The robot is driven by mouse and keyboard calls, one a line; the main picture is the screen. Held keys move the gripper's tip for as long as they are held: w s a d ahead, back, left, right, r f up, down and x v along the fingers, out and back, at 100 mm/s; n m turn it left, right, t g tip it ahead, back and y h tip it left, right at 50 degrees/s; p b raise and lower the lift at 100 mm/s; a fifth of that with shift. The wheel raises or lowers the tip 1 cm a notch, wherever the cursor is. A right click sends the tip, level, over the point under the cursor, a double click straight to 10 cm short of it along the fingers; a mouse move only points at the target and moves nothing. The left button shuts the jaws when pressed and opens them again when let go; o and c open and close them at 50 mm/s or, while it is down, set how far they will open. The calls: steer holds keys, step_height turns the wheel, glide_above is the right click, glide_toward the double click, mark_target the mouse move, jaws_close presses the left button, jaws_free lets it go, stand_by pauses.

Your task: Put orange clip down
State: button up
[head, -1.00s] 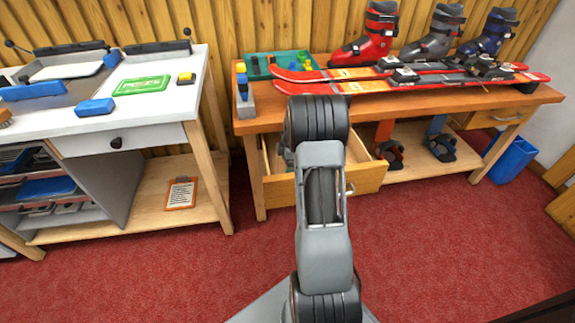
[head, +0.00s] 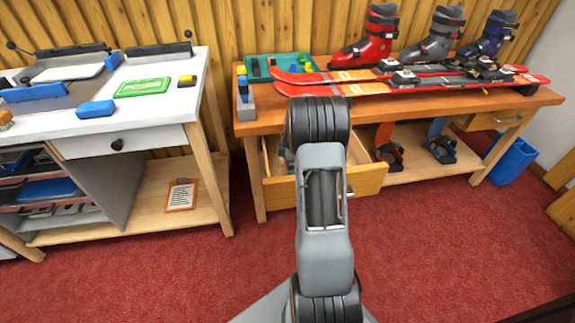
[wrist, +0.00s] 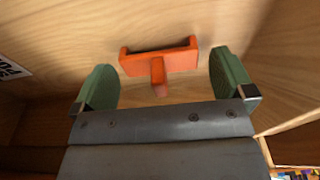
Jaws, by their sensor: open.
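The orange clip (wrist: 158,65) lies on a pale wooden surface in the wrist view, between my two green fingers and apart from both. My gripper (wrist: 164,76) is open and holds nothing. The wooden walls around it look like the inside of the open drawer (head: 350,186) under the ski bench. In the head view my arm hides the gripper, the clip and part of the drawer.
The ski bench (head: 420,107) carries red skis (head: 420,83), several boots and a green tray (head: 296,63). A white-topped workbench (head: 60,125) stands at left. Red carpet (head: 430,235) in front is clear. A blue bin (head: 510,158) stands at right.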

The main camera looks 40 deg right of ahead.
step_height(320, 180, up, 11)
steer(key=d+p, duration=0.1)
steer(key=p, duration=0.2)
steer(key=s+a+r+m, duration=0.2)
steer(key=a+r, duration=0.2)
steer(key=a, duration=0.2)
steer(key=s+a+r+m+t+h, duration=0.1)
steer(key=s+a+r+m+t, duration=0.1)
steer(key=s+a+m, duration=0.8)
steer(key=s+a+r, duration=0.1)
steer(key=s+a, duration=0.5)
steer(key=a, duration=0.3)
steer(key=shift+m, duration=0.4)
steer(key=shift+s, duration=0.1)
